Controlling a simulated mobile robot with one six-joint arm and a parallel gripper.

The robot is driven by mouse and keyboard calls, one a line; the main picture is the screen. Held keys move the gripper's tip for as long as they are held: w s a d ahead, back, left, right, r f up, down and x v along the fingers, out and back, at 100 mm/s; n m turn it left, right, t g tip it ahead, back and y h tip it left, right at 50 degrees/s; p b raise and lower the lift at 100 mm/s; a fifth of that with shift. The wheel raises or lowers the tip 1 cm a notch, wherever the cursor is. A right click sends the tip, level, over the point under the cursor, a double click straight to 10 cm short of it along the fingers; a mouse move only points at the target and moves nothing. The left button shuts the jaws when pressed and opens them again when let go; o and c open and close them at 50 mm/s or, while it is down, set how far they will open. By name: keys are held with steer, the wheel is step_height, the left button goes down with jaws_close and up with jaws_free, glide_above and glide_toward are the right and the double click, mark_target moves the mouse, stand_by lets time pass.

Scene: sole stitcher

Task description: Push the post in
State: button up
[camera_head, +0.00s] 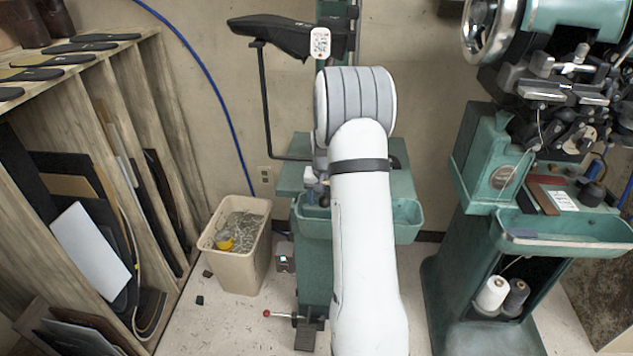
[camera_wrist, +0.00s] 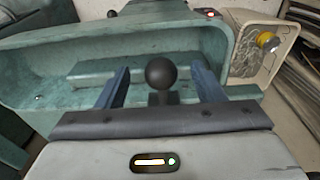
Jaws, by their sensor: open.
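A black ball knob (camera_wrist: 161,73) on a short dark stem, which may be the top of the post, shows in the wrist view. It stands in front of the green machine's trough (camera_wrist: 60,75). My gripper (camera_wrist: 162,78) is open, with one blue finger on each side of the knob. Gaps show between the knob and both fingers, so it is not gripped.
A beige bin (camera_head: 240,265) stands left of the machine, beside a wooden rack (camera_head: 90,180) of sheets. A larger green stitching machine (camera_head: 480,240) stands to the right. A red-tipped lever (camera_head: 267,313) sticks out low. A black horn-like arm (camera_head: 275,35) is above.

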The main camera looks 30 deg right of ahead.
step_height(320, 180, up, 7)
steer(key=s+a+p, duration=0.1)
steer(key=p, duration=0.2)
steer(key=shift+s, duration=0.3)
steer(key=shift+a, duration=0.1)
steer(key=s+a+r+n, duration=0.2)
steer(key=s+a+r, duration=0.2)
steer(key=a+r, duration=0.3)
steer(key=s+a+r+n, duration=0.2)
steer(key=s+a, duration=0.5)
steer(key=s, duration=0.4)
steer(key=s+a+r+n+t, duration=0.1)
steer(key=s+a+r, duration=0.4)
steer(key=s, duration=0.7)
steer(key=a+n, duration=0.1)
steer(key=a, duration=0.1)
steer(key=shift+a+r+n+t+y, duration=0.15)
steer(key=shift+a+n+t+y, duration=0.15)
steer(key=shift+a+n, duration=0.1)
